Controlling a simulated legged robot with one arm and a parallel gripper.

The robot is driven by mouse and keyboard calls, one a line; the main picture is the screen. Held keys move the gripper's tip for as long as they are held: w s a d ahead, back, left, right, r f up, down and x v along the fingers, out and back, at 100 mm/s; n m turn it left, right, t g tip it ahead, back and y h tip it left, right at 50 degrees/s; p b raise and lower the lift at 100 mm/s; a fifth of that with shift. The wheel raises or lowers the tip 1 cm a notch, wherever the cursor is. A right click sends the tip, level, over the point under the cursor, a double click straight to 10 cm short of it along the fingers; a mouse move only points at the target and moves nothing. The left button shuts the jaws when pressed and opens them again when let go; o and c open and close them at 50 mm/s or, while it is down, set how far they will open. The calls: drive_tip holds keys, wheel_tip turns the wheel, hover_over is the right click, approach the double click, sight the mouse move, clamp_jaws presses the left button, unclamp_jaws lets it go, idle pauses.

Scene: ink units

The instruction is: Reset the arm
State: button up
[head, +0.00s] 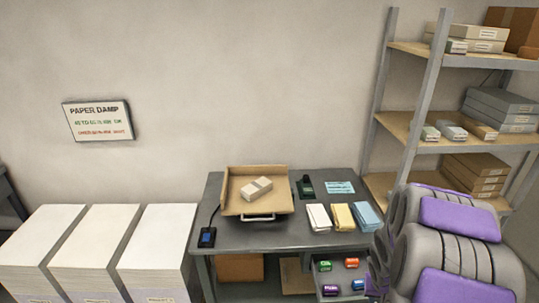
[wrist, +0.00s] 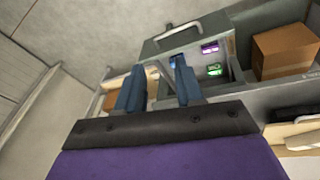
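My arm (head: 450,250), in grey and purple, fills the lower right of the head view. Its gripper cannot be made out there. In the wrist view my gripper (wrist: 159,66) shows two blue fingers standing apart, with nothing visibly held between them. Beyond the fingers is an open grey drawer (wrist: 222,38) with a handle and small coloured units inside. The fingers overlap part of the drawer in this view, and I cannot tell their distance from it.
A dark table (head: 285,236) carries a tan tray (head: 235,204) with a pale block and several paper stacks. Its open drawer (head: 341,266) holds coloured units. Shelving (head: 412,147) stands behind my arm at right. White paper stacks (head: 97,236) stand at left.

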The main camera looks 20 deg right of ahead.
drive_tip(key=s+a+r+n, duration=0.1)
drive_tip(key=a+r, duration=0.7)
drive_tip(key=s+a+r+n+g+y, duration=0.1)
drive_tip(key=s+a+r+n, duration=0.1)
drive_tip(key=s+a+r, duration=0.3)
drive_tip(key=s+a+r+n+g+y, duration=0.1)
drive_tip(key=s+a+r+n+g, duration=0.1)
drive_tip(key=s+a, duration=0.9)
drive_tip(key=a+r+n, duration=0.1)
drive_tip(key=a+r, duration=0.1)
drive_tip(key=a, duration=0.3)
drive_tip(key=shift+s+a+r+y, duration=0.15)
drive_tip(key=shift+s+r+y, duration=0.15)
drive_tip(key=shift+r, duration=0.1)
